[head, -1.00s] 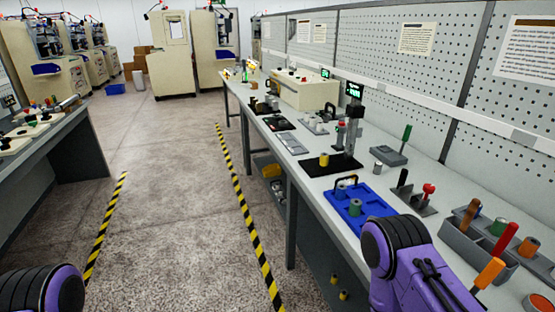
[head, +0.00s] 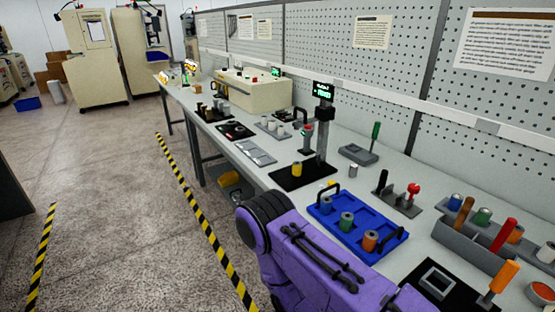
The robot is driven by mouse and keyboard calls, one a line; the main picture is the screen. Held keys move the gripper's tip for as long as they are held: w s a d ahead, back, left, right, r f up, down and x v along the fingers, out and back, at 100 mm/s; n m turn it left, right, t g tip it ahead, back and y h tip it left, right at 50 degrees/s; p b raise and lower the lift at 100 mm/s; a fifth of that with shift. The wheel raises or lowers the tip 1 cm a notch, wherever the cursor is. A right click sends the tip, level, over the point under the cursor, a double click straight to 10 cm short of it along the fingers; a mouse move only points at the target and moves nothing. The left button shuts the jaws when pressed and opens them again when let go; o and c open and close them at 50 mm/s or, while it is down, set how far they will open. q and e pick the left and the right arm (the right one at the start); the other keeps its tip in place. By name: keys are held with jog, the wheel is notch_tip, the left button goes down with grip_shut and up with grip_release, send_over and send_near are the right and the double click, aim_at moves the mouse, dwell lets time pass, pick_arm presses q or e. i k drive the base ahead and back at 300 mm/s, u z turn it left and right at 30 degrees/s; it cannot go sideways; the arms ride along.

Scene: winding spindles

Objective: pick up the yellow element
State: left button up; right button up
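The yellow element (head: 297,170) is a small upright cylinder with a grey top. It stands on the black base plate (head: 283,178) of a measuring stand, in front of the stand's post (head: 322,132). It is in clear view, with nothing touching it from above. My purple arm (head: 305,255) reaches across the lower middle of the head view, nearer than the element and apart from it. Neither of my grippers shows, so what they hold cannot be seen.
A blue tray (head: 319,222) with several cylinders and black handles sits beside my arm. A grey organiser (head: 470,236) with coloured handles stands at the right. A pegboard wall (head: 385,88) runs behind the bench.

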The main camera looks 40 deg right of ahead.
aim_at(297, 165)
jog(key=i, duration=2.8)
jog(key=z, duration=3.2)
